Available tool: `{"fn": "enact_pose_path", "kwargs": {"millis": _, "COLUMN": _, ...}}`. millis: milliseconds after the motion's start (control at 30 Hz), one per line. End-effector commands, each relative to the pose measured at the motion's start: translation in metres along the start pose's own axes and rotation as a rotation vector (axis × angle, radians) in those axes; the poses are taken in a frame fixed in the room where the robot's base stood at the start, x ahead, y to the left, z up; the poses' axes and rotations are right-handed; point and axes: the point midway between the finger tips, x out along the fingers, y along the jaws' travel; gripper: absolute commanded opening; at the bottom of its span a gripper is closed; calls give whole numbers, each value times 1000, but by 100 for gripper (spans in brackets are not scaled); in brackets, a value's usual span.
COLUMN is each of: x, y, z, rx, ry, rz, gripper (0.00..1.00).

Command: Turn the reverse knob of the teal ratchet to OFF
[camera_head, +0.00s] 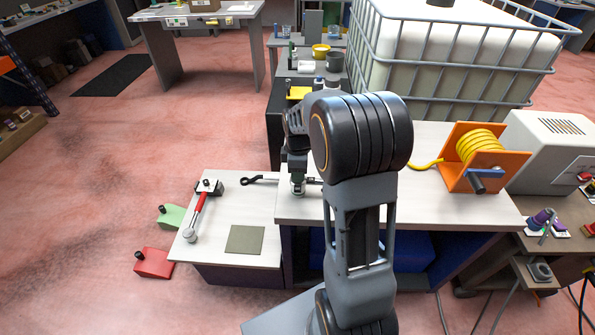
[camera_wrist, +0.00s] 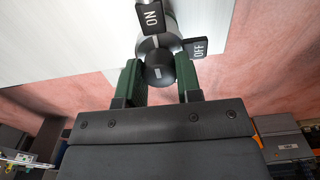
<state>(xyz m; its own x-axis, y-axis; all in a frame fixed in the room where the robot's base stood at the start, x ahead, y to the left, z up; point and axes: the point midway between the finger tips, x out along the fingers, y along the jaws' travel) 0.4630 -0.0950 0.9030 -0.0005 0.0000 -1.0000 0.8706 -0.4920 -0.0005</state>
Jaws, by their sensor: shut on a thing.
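The reverse knob (camera_wrist: 160,67) is a small dark round knob with a pale mark, in the middle of the wrist view. It sits in front of a grey round metal head (camera_wrist: 150,44). A black ON label (camera_wrist: 151,15) is above it and a black OFF label (camera_wrist: 196,48) is to its upper right. My gripper (camera_wrist: 160,78) has its two green fingers on either side of the knob, shut on it. In the head view my gripper (camera_head: 297,172) is at the left edge of the taller bench, partly behind my arm. No teal part of the ratchet is distinguishable.
The taller white bench (camera_head: 440,210) carries an orange reel (camera_head: 462,172) with yellow hose on the right. A lower white table (camera_head: 215,258) on the left holds a red-handled tool (camera_head: 200,205) and an olive mat (camera_head: 245,239). A caged white tank (camera_head: 450,60) stands behind.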

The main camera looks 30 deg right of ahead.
Motion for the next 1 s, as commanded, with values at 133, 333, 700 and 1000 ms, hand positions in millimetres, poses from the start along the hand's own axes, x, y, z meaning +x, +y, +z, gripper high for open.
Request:
{"fn": "enact_pose_path", "kwargs": {"millis": 133, "x": 0, "y": -1, "z": -2, "rx": 0, "ry": 0, "rz": 1, "gripper": 9}}
{"fn": "enact_pose_path", "kwargs": {"millis": 333, "x": 0, "y": 0, "z": 0, "rx": 27, "ry": 0, "rz": 1, "gripper": 8}}
{"fn": "enact_pose_path", "kwargs": {"millis": 700, "x": -1, "y": 0, "z": 0, "rx": 284, "ry": 0, "rz": 1, "gripper": 8}}
{"fn": "enact_pose_path", "kwargs": {"millis": 1000, "x": -1, "y": 0, "z": 0, "rx": 569, "ry": 1, "rz": 0, "gripper": 8}}
